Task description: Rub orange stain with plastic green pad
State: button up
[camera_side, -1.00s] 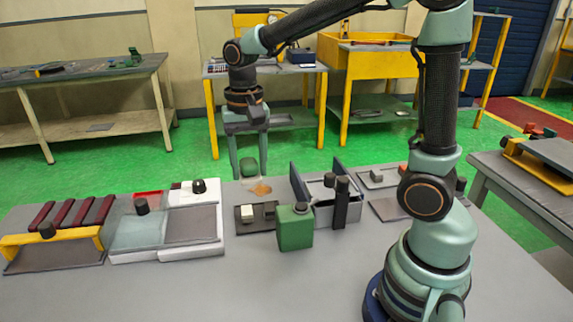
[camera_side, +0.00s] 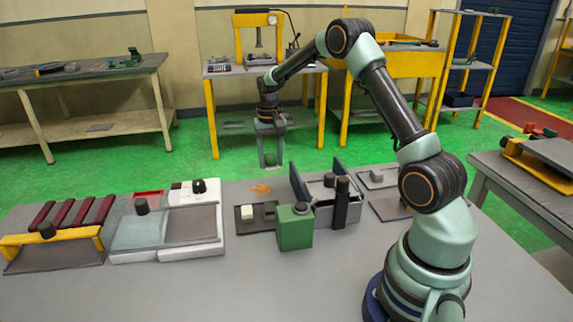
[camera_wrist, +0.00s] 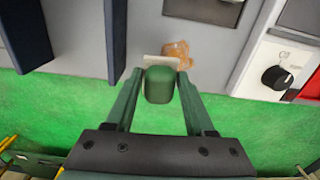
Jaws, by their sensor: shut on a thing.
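My gripper (camera_side: 271,164) is shut on a small dark green pad (camera_wrist: 159,86), which sits between its two fingers. In the side view the gripper points down near the table's far edge, with the pad and fingertips above the stain in the picture. The orange stain (camera_side: 261,189) is an irregular patch on the grey table. In the wrist view the stain (camera_wrist: 178,52) lies just past the pad and slightly right. The pad appears apart from the stain; its exact height over the table is hard to tell.
A green canister (camera_side: 295,229) and an open grey box with raised dark flaps (camera_side: 318,190) stand right of the stain. A small dark tray (camera_side: 255,216) lies in front of it. A white device (camera_side: 193,215) is to the left. Green floor lies beyond the table edge.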

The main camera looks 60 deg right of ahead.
send_over(272, 191)
jog(key=shift+w+d+f, duration=0.15)
jog(key=shift+f, duration=1.2)
jog(key=shift+w+d+f, duration=0.1)
jog(key=shift+f, duration=1.25)
jog(key=shift+w+a+f, duration=0.25)
jog(key=shift+f, duration=0.4)
jog(key=shift+w+a+f, duration=0.2)
jog(key=shift+w+f, duration=0.05)
jog(key=shift+f, duration=0.35)
jog(key=shift+w+a, duration=2.1)
jog(key=shift+s+d, duration=2.55)
jog(key=shift+s+a, duration=0.1)
jog(key=shift+s, duration=0.15)
jog(key=shift+a, duration=0.3)
jog(key=shift+w+a, duration=2.45)
jog(key=shift+w, duration=0.05)
jog(key=shift+s+d, duration=2.5)
jog(key=shift+d, duration=0.05)
jog(key=shift+s+d+r, duration=0.1)
jog(key=shift+r, duration=4)
